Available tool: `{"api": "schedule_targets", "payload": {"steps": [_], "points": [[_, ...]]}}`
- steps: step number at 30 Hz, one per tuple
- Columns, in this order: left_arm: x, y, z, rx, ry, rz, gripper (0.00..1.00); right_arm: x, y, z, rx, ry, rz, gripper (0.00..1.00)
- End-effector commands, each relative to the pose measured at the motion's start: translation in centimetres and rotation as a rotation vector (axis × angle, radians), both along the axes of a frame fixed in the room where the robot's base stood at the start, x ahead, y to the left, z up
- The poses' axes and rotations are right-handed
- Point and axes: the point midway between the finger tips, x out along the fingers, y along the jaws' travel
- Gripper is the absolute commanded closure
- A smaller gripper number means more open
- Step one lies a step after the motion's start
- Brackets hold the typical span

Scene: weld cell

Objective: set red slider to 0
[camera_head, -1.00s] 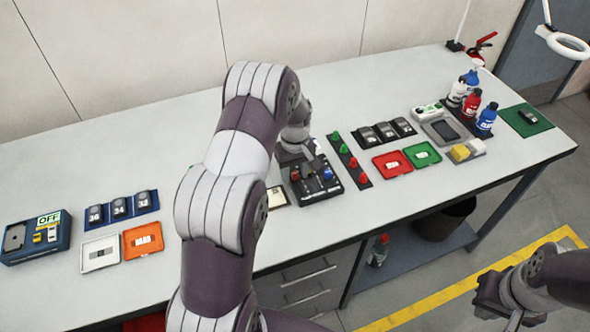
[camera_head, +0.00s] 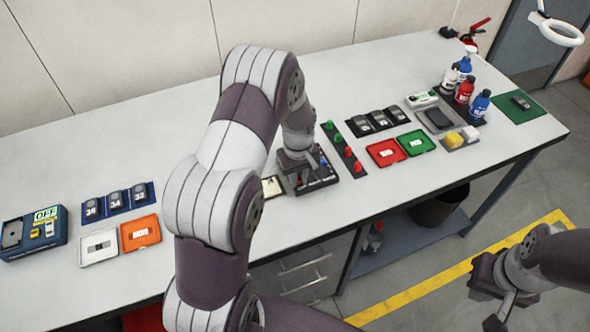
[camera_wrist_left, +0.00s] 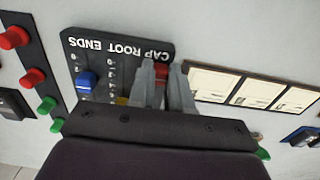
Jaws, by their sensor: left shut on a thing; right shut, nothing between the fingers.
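The dark slider panel (camera_head: 326,180) lies on the bench; in the left wrist view (camera_wrist_left: 125,48) its lettering "CAP ROOT ENDS" appears upside down. The red slider knob (camera_wrist_left: 160,72) is between the fingertips of my left gripper (camera_wrist_left: 162,78), which is shut on it near the lettered edge. In the head view my left gripper (camera_head: 298,180) is down at the panel's left part and mostly hides the knob. The blue slider knob (camera_wrist_left: 87,80) stands apart. A yellow knob (camera_wrist_left: 121,101) is mostly hidden by my gripper. My right gripper (camera_head: 495,315) is shut and empty, off the bench.
A strip of green and red buttons (camera_head: 340,146) lies right of the panel. A framed card strip (camera_wrist_left: 245,88) lies on its other side. Red (camera_head: 372,157) and green (camera_head: 428,145) trays are farther right. Bottles (camera_head: 478,106) stand at the far right.

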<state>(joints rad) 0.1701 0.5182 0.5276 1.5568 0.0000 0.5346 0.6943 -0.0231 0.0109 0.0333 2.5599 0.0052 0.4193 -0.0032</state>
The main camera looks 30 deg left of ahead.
Motion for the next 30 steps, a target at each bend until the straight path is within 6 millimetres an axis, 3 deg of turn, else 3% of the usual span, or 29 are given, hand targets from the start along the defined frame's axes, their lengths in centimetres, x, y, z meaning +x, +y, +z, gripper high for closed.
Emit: {"api": "schedule_targets", "payload": {"steps": [3, 4, 6, 17, 30], "points": [[-0.2, -0.1, -0.1, -0.002, 0.007, 0.000, 1.00, 0.0, 0.0, 0.0, 0.000, 0.000, 0.000, 1.00], [-0.2, -0.1, -0.1, -0.001, 0.008, 0.000, 0.75, 0.0, 0.0, 0.0, 0.000, 0.000, 0.000, 1.00], [-0.2, -0.1, -0.1, -0.001, 0.008, 0.000, 0.55, 0.0, 0.0, 0.0, 0.000, 0.000, 0.000, 1.00], [-0.1, 0.0, 0.7, -0.001, 0.003, 0.000, 0.55, 0.0, 0.0, -0.2, 0.000, 0.000, 0.000, 1.00], [-0.1, -0.1, 11.1, 0.001, 0.002, -0.001, 0.55, 0.0, 0.0, -1.5, 0.000, 0.000, 0.000, 1.00]]}}
